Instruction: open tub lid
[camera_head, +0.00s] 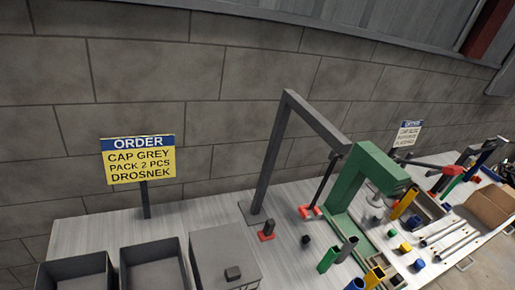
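A grey tub with a flat lid (217,248) stands at the bottom of the view, left of centre. The tub's lower part is cut off by the frame edge. My gripper is not visible in this view.
Two open dark bins (112,268) stand left of the tub. A grey frame (268,165) and green press (350,195) stand right, with several coloured tubes. The bench (190,218) behind the tub is clear.

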